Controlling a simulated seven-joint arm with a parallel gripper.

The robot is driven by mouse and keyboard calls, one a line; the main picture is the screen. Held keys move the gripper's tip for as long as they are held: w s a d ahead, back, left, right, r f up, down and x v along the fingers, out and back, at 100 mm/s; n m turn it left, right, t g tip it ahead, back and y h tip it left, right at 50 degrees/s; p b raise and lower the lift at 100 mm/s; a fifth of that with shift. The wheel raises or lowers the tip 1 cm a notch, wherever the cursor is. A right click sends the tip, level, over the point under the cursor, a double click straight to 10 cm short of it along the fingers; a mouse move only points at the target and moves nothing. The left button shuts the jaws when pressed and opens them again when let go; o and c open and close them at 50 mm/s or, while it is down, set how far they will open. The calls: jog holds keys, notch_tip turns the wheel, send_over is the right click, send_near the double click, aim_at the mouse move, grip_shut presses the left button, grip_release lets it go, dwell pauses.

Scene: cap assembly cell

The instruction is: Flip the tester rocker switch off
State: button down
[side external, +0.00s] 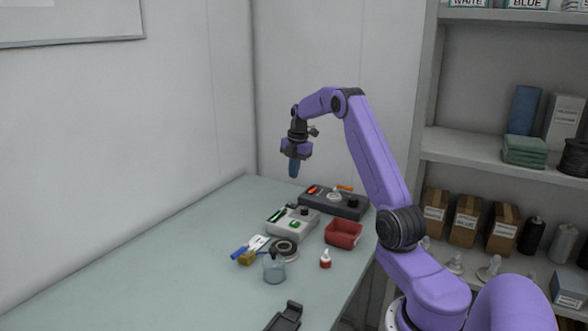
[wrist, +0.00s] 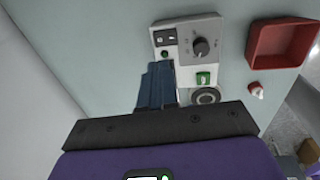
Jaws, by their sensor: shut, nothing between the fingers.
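The light grey tester box (wrist: 183,62) is in the wrist view. It has a dark panel, a black knob (wrist: 200,47), a small green lamp and a green rocker switch (wrist: 203,78). In the side view the tester box (side external: 281,230) sits on the table, its green rocker (side external: 294,224) facing up. My gripper (side external: 294,174) is shut and empty, raised above the table behind the tester. In the wrist view its blue fingers (wrist: 158,68) overlap the tester's edge in the picture, left of the rocker. I see no contact with the switch.
A dark grey box (side external: 333,206) with a red part and a knob stands behind the tester. The table's left part is clear.

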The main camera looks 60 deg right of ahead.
aim_at(294, 205)
jog(key=f, duration=0.3)
jog(key=w+f, duration=0.1)
jog(key=f, duration=0.6)
jog(key=shift+w+f, duration=0.1)
jog(key=shift+w, duration=0.05)
jog(key=shift+w+f, duration=0.1)
jog(key=shift+f, duration=0.3)
jog(key=shift+s, duration=0.2)
jog(key=shift+s, duration=0.8)
